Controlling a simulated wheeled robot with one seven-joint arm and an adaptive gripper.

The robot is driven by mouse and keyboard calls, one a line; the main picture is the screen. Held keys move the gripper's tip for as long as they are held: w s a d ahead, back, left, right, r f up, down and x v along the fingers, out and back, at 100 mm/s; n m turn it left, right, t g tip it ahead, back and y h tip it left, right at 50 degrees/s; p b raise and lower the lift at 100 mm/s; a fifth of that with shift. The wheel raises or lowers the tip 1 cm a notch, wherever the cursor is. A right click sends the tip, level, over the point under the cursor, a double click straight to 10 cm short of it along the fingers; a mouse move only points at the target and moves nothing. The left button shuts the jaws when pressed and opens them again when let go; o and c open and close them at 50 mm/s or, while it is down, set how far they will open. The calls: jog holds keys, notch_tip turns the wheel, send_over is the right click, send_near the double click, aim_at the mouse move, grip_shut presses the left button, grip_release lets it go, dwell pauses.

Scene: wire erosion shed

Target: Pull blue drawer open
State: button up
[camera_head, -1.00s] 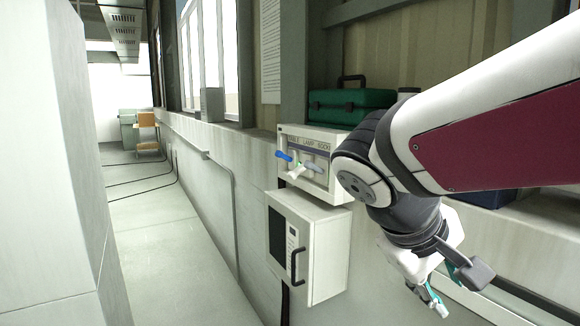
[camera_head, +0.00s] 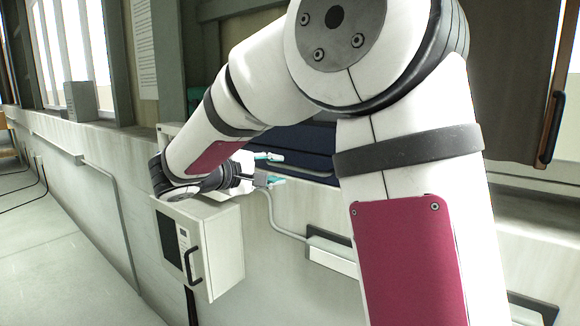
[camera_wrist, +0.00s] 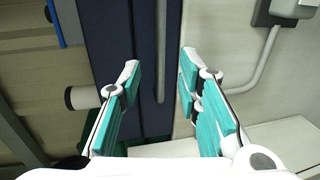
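The blue drawer (camera_head: 312,142) is a dark navy front above the pale wall ledge, partly hidden behind my arm. In the wrist view its navy face (camera_wrist: 118,35) runs as an upright band, with a slim grey bar handle (camera_wrist: 160,50) along it. My gripper (camera_head: 272,168) is in front of the drawer with its teal-padded fingers spread apart and empty. In the wrist view the bar lies between the two fingertips (camera_wrist: 159,68) in the picture. I cannot tell how far the tips are from it. The drawer looks shut.
A white cabinet (camera_head: 222,250) with a dark window and black handle hangs on the wall below my forearm. A grey conduit (camera_head: 272,215) runs to a wall box (camera_head: 332,256). A brown door (camera_head: 520,75) stands at right.

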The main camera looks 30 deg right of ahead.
aim_at(293, 168)
jog(key=p+x, duration=0.1)
jog(key=x, duration=0.7)
jog(key=shift+w+d, duration=0.1)
jog(key=shift+d, duration=0.3)
jog(key=shift+c, duration=0.3)
grip_shut()
